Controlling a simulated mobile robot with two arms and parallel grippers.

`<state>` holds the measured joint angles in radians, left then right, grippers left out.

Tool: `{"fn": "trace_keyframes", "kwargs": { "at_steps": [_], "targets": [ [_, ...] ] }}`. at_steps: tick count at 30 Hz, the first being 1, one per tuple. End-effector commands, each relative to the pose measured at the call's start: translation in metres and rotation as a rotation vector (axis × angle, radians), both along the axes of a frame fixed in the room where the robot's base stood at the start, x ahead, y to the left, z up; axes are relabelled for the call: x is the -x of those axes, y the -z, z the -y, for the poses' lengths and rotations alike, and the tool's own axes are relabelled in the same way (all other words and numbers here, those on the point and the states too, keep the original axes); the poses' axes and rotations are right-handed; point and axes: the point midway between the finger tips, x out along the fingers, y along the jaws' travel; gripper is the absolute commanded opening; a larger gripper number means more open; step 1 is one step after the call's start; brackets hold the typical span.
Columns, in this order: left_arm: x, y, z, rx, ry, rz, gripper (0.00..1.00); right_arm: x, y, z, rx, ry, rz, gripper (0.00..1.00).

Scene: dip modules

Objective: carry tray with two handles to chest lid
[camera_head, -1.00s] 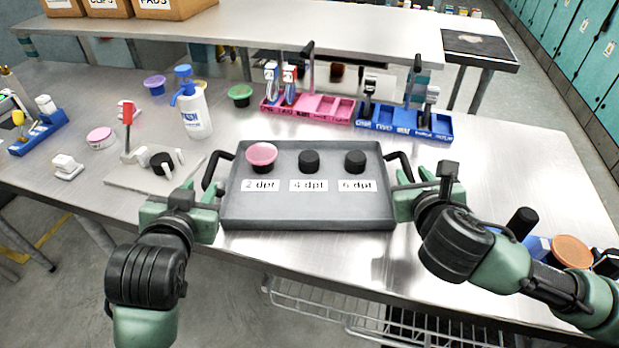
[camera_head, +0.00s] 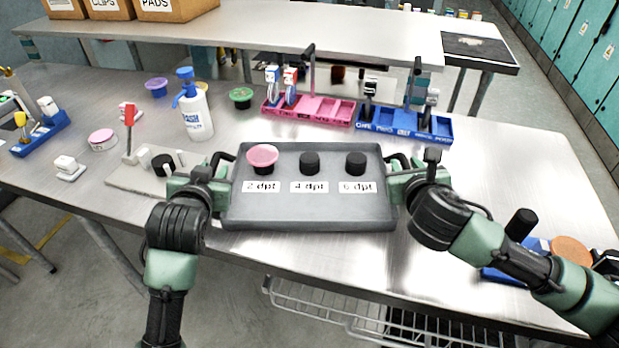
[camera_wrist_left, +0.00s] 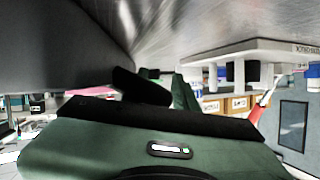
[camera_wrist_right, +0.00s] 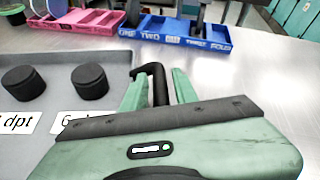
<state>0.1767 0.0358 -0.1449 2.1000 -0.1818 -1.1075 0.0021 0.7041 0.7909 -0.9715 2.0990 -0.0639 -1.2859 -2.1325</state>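The grey tray (camera_head: 309,215) lies on the metal table, with a black handle at each short side. It holds a pink dish (camera_head: 263,156) at "2 dpt" and black round pieces at "4 dpt" (camera_head: 309,163) and "6 dpt" (camera_head: 356,163). My left gripper (camera_head: 222,180) is at the left handle (camera_wrist_left: 140,86); whether its fingers close on it is hidden. My right gripper (camera_wrist_right: 160,92) has its fingers either side of the right handle (camera_wrist_right: 157,78), with a small gap showing, so it looks open. I cannot make out a chest lid.
A white bottle (camera_head: 196,112), a pink rack (camera_head: 310,112) and a blue rack (camera_head: 404,124) stand behind the tray. A grey board with small parts (camera_head: 125,178) is at the left. An orange-topped item (camera_head: 570,250) is by my right arm. The table right of the blue rack is clear.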

Motion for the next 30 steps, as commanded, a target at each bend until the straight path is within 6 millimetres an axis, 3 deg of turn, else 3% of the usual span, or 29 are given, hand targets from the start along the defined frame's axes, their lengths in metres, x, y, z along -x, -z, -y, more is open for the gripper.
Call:
{"fn": "trace_keyframes", "kwargs": {
  "at_steps": [5,14,17,30],
  "targets": [
    [-0.0101,0.0037,-0.0009,0.001,0.0,0.001,0.29,-0.0066,0.0026,0.0007,0.0,0.0,0.0,0.29],
    [-0.0111,0.0046,-0.0009,0.001,0.0,0.0,0.29,-0.0072,0.0027,0.0006,0.0,-0.001,0.001,0.29],
    [-0.011,0.0045,-0.0009,0.001,0.0,0.0,0.01,-0.0071,0.0026,0.0005,0.0,-0.001,0.001,0.01],
    [-0.0107,0.0048,-0.0007,0.0,0.001,-0.001,0.0,-0.007,0.0027,0.0005,0.0,-0.001,0.001,0.0]
  ]
}}
